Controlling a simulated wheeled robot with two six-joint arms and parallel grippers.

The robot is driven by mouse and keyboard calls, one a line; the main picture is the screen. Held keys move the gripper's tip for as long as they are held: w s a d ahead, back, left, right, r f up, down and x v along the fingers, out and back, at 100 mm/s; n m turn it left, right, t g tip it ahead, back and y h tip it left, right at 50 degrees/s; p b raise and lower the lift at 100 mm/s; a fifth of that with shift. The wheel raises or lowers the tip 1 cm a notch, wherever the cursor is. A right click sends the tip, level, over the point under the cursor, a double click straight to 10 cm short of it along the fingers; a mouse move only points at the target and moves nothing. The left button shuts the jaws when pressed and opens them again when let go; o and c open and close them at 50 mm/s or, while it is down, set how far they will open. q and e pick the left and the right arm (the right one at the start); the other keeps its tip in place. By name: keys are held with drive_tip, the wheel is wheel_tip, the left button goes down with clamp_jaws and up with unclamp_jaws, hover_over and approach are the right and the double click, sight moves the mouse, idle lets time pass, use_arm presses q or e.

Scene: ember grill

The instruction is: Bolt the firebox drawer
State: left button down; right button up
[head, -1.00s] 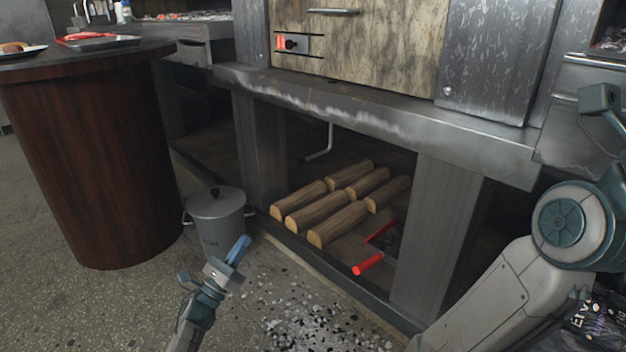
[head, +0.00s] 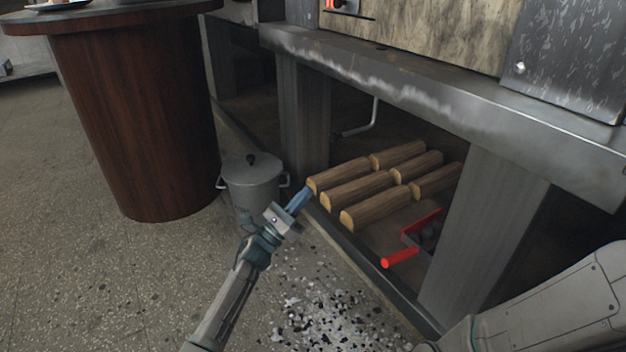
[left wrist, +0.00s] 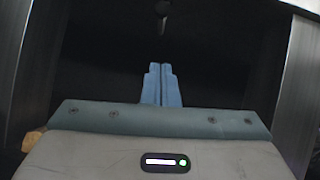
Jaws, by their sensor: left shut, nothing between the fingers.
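The pale, stained front panel (head: 430,28) above the grey ledge is probably the firebox drawer; only its lower part shows in the head view. A small fitting with red on it (head: 341,5), perhaps the bolt, is cut off by the top edge, so its position cannot be told. My left gripper (head: 301,197) is shut and empty, low in front of the log bay and well below the panel. Its blue fingers (left wrist: 161,84) are together in the left wrist view, against a dark space. My right gripper is out of view.
Several logs (head: 375,208) lie under the ledge (head: 420,95), beside a red-handled shovel (head: 400,258). A lidded grey bin (head: 250,182) stands just behind my left gripper. A round wooden counter (head: 140,110) is at left. Ash and coals (head: 325,305) litter the floor.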

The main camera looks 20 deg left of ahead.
use_arm(q)
drive_tip(key=w+d+r+b, duration=0.3)
drive_tip(key=w+r, duration=0.4)
drive_tip(key=r, duration=0.2)
drive_tip(key=shift+d, duration=0.3)
drive_tip(key=shift+w, duration=0.1)
wheel_tip(320, 180, up, 7)
drive_tip(key=p, duration=0.4)
drive_tip(key=shift+p, duration=0.35)
drive_tip(key=shift+f, duration=0.1)
